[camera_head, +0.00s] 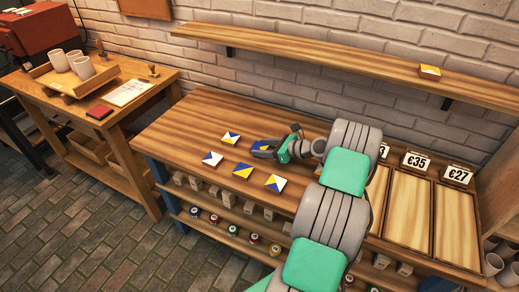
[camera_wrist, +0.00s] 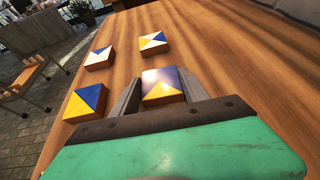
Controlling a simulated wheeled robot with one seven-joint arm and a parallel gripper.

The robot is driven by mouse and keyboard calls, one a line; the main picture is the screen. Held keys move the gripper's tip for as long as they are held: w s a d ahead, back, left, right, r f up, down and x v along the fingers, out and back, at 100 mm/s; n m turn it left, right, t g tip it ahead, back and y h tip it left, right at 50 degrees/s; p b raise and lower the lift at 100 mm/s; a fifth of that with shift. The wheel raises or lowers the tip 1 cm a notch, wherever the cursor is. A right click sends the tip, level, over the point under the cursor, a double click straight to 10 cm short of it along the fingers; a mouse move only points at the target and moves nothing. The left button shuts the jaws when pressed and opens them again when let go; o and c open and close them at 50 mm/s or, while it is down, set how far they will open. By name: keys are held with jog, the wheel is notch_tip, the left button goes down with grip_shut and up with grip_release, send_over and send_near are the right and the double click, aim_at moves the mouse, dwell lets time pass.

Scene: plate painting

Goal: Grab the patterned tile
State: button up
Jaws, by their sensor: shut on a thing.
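My gripper (camera_wrist: 160,93) is shut on a patterned tile (camera_wrist: 161,86) with a blue-and-yellow triangle pattern, held between its two grey fingers in the wrist view. In the head view my gripper (camera_head: 264,149) is low over the wooden worktop, and the held tile (camera_head: 259,145) is mostly hidden by the fingers. I cannot tell whether the held tile touches the worktop.
One more tile (camera_head: 430,71) sits on the wall shelf (camera_head: 330,59). Wooden trays (camera_head: 407,208) with price cards (camera_head: 415,161) are at the right of the worktop (camera_head: 190,120). A side table (camera_head: 43,81) with cups stands at the left. Worktop behind my gripper is clear.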

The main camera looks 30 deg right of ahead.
jog(key=c, duration=0.7)
jog(key=shift+c, duration=0.6)
jog(key=shift+r, duration=0.15)
